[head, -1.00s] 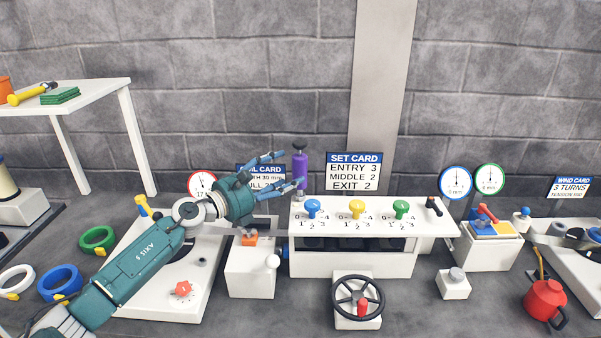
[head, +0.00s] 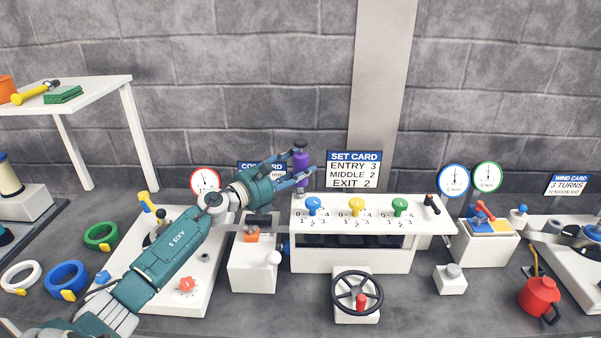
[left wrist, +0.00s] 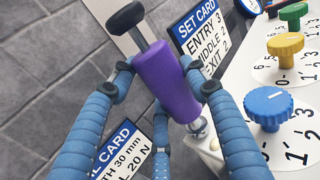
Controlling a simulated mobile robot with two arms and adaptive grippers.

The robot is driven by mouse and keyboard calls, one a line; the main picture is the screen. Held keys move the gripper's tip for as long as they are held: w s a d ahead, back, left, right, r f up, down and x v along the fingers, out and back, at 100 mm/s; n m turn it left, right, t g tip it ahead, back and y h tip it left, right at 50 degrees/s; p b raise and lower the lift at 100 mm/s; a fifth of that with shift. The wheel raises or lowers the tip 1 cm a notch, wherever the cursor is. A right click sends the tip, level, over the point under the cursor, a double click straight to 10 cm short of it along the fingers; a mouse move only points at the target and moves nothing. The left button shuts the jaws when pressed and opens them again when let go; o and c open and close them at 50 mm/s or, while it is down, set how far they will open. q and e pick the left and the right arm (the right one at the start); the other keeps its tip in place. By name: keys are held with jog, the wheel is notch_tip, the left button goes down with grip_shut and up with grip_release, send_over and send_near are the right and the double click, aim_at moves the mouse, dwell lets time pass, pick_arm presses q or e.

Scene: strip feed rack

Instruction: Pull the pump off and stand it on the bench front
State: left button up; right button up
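The pump is a purple cylinder (head: 301,168) with a dark plunger knob on top. It stands upright at the back left corner of the white rack (head: 350,262). In the left wrist view the pump (left wrist: 165,82) sits above a small metal fitting (left wrist: 197,126). My left gripper (head: 300,168) is around the pump. In the left wrist view its blue fingers (left wrist: 156,72) lie against both sides of the purple body, with no clear gap. The pump's far side is hidden. My right gripper is not in view.
Blue, yellow and green knobs (head: 357,207) line the rack top just right of the pump. The set card (head: 353,171) stands behind. A black handwheel (head: 357,293) and a grey-topped block (head: 451,279) stand in front. Bare bench (head: 410,310) lies between and around them.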

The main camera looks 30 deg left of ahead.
pick_arm(q)
jog(key=c, duration=0.4)
jog(key=shift+r, duration=0.1)
jog(key=shift+c, duration=0.4)
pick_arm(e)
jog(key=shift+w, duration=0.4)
pick_arm(q)
notch_tip(320, 180, up, 20)
jog(key=p, duration=0.5)
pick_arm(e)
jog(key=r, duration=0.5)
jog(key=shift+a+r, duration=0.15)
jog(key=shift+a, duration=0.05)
